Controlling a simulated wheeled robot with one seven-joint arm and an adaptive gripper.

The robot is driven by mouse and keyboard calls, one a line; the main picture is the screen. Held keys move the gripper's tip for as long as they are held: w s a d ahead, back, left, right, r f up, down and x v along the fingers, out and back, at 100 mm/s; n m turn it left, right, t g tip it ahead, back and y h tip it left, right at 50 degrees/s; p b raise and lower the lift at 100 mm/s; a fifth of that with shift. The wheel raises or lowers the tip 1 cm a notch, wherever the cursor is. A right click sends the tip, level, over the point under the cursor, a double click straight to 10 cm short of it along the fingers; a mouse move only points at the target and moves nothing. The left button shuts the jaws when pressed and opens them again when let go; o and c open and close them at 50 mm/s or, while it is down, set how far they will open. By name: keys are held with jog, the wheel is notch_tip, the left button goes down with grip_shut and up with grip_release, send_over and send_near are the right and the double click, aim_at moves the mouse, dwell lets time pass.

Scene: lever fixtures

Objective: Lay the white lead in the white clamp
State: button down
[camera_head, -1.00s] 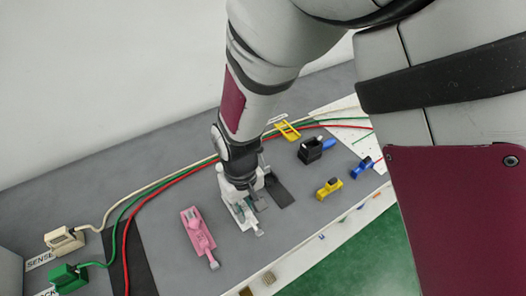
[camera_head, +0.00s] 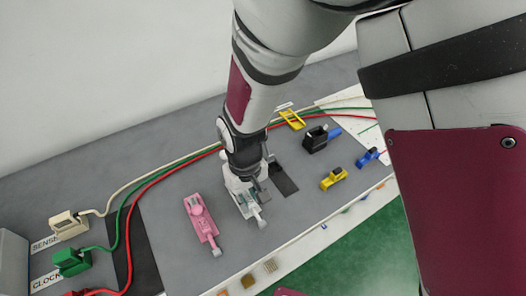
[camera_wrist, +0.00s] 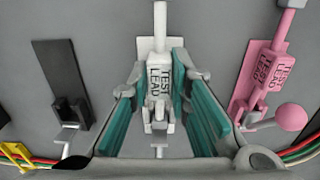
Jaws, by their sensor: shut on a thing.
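The white lead (camera_wrist: 158,85), a small block marked TEST LEAD, sits between the teal pads of my gripper (camera_wrist: 160,95) in the wrist view. My gripper (camera_head: 245,195) is shut on it, low over the table. The white clamp (camera_wrist: 147,47) shows as a pale plate around and beyond the lead, with a white bar running up the picture. In the head view the clamp's near end (camera_head: 262,222) sticks out below my gripper, which hides the rest. I cannot tell whether the lead is fully seated in the clamp.
A pink clamp (camera_head: 203,222) with a pink lead stands close by, on the right in the wrist view. A dark plate (camera_head: 283,180) lies on the other side. Black, yellow and blue fixtures (camera_head: 333,178) stand farther right. Cables (camera_head: 160,178) run along the back.

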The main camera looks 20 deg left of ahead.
jog(key=shift+f, duration=0.6)
jog(key=c, duration=0.9)
grip_release()
jog(key=shift+c, duration=0.2)
jog(key=shift+r+p, duration=2)
jog(key=shift+r, duration=1.5)
